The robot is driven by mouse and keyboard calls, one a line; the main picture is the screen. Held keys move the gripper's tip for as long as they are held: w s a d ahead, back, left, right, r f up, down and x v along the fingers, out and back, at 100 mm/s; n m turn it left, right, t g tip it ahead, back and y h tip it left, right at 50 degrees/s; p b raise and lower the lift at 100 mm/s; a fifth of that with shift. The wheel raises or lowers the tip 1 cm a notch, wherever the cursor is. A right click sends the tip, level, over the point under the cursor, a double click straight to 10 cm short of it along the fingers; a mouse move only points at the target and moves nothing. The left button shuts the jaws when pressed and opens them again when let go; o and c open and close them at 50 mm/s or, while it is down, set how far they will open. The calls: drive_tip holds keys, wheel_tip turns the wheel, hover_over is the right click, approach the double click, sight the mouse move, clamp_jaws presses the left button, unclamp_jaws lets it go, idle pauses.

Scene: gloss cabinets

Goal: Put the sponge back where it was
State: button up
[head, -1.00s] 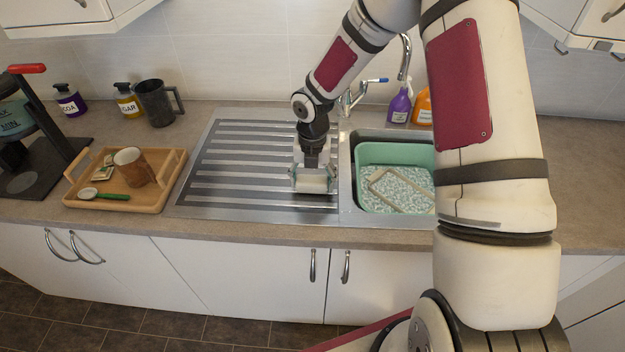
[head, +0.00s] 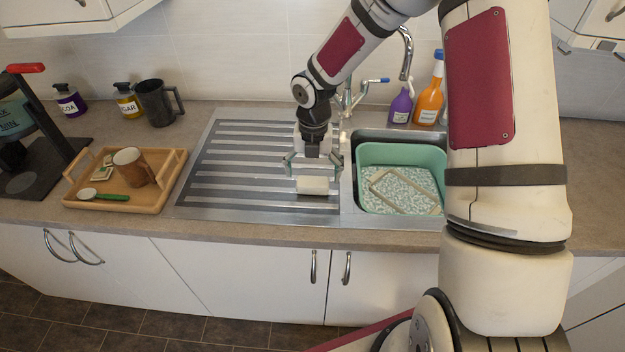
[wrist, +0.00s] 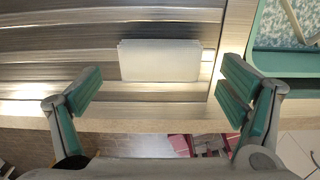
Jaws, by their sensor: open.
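The sponge (head: 312,185) is a pale cream block lying on the ribbed metal draining board (head: 225,178), near the board's right end beside the sink. In the wrist view the sponge (wrist: 160,61) lies crosswise, beyond the fingertips and between their lines. My gripper (head: 314,166) is open above and just behind the sponge, with a teal-padded finger on each side and nothing between them. The wrist view also shows my gripper (wrist: 160,92) spread wide, apart from the sponge.
A green basin (head: 402,155) with a frame in it sits in the sink at right. A tap (head: 347,100) and purple (head: 400,106) and orange bottles (head: 430,95) stand behind. A wooden tray (head: 150,199) with a brown mug (head: 131,166) is at left.

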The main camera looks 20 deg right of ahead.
sight(313, 180)
drive_tip(key=s+d+r+m+t+h, duration=0.1)
drive_tip(key=s+r+m, duration=0.25)
drive_tip(key=r, duration=0.55)
drive_tip(key=s+r+m+h, duration=0.1)
drive_tip(key=s+r+m, duration=0.1)
drive_tip(key=r+m, duration=0.5)
drive_tip(key=s+r+m+t+y, duration=0.1)
drive_tip(key=s+r+m+t, duration=0.1)
drive_tip(key=s+r+m, duration=0.5)
drive_tip(key=s+a+r+m+t+y, duration=0.1)
drive_tip(key=s+r+m+t, duration=0.1)
drive_tip(key=s+r+m, duration=0.5)
drive_tip(key=shift+s+m+t, duration=0.3)
drive_tip(key=shift+s+m, duration=2.65)
drive_tip(key=shift+m, duration=0.6)
